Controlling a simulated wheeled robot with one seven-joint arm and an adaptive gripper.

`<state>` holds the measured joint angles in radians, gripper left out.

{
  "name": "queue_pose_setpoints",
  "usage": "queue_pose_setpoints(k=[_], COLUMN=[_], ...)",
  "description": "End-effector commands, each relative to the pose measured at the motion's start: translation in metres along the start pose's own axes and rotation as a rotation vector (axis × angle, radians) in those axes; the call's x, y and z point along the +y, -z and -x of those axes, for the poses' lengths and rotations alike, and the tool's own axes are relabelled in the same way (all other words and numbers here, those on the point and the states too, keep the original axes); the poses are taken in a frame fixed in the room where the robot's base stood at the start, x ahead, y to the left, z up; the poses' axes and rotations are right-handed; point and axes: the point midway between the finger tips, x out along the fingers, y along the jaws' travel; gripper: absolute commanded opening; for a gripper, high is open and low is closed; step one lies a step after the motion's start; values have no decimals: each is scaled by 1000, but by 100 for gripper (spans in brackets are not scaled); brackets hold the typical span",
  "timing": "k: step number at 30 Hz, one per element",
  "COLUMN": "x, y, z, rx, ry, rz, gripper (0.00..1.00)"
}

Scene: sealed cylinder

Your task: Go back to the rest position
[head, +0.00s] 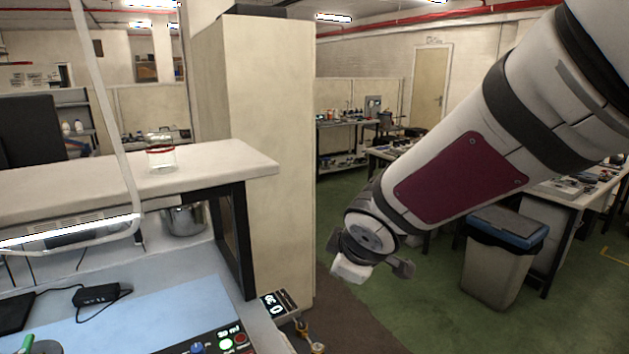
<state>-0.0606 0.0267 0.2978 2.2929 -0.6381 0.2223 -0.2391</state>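My arm reaches in from the upper right, and its wrist end with my gripper (372,268) hangs over the green floor, right of the tall cabinet. The gripper is mostly hidden behind the wrist, so I cannot tell whether it is open or shut. I see nothing held in it. A small clear cylinder with a red band (160,157) stands upright on the white raised shelf (215,163) at the left, well apart from my gripper.
A tall beige cabinet (262,130) stands between shelf and arm. The workbench (180,305) at lower left holds a black box (95,295) with a cable and a control panel with buttons. A metal pot (185,219) sits under the shelf. A bin with blue lid (503,262) stands right.

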Motion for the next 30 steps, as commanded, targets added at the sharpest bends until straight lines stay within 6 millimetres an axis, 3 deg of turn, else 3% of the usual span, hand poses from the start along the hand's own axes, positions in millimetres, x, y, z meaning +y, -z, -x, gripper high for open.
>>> queue_pose_setpoints(k=[3, 7, 11, 15, 21, 30], x=[18, 17, 1, -27, -62, -73], y=[-42, -84, -120, -145, -158, -160], z=[48, 98, 143, 182, 212, 218], rx=[-89, -161, -201, -211, -197, -192], ry=[-63, -99, -106, -78, -15, 10], rz=[-196, -427, -663, -895, -1100, -1154], gripper=[0, 0, 0, 0, 0, 0])
